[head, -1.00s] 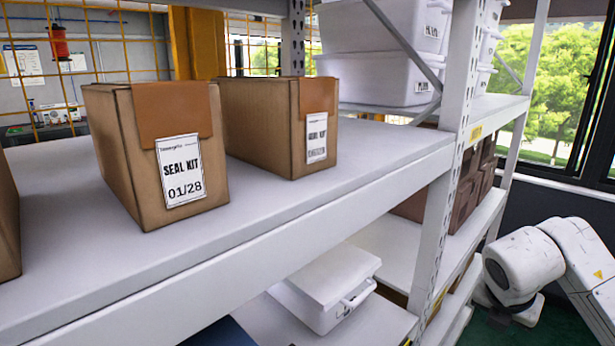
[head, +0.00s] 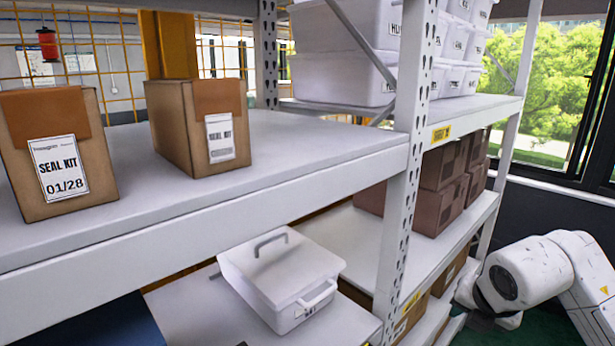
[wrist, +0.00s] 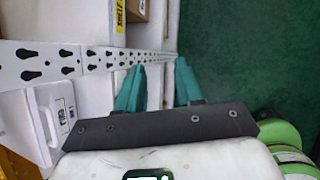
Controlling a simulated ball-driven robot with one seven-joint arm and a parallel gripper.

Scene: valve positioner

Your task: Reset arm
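My gripper (wrist: 158,88) shows in the wrist view as two teal fingers held apart, with nothing between them. It points along a perforated shelf upright (wrist: 70,62), with dark green floor beyond. In the head view my white arm (head: 540,270) is folded low at the right, beside the shelving, and the gripper itself is out of that picture. Two cardboard seal kit boxes stand on the upper shelf, one labelled 01/28 (head: 60,150) and one further right (head: 200,130).
A white lidded case (head: 280,275) lies on the lower shelf. White bins (head: 345,70) and brown boxes (head: 440,185) fill the neighbouring bay. The shelf upright (head: 402,190) stands between the cases and my arm. Green floor (wrist: 235,50) is open right of the fingers.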

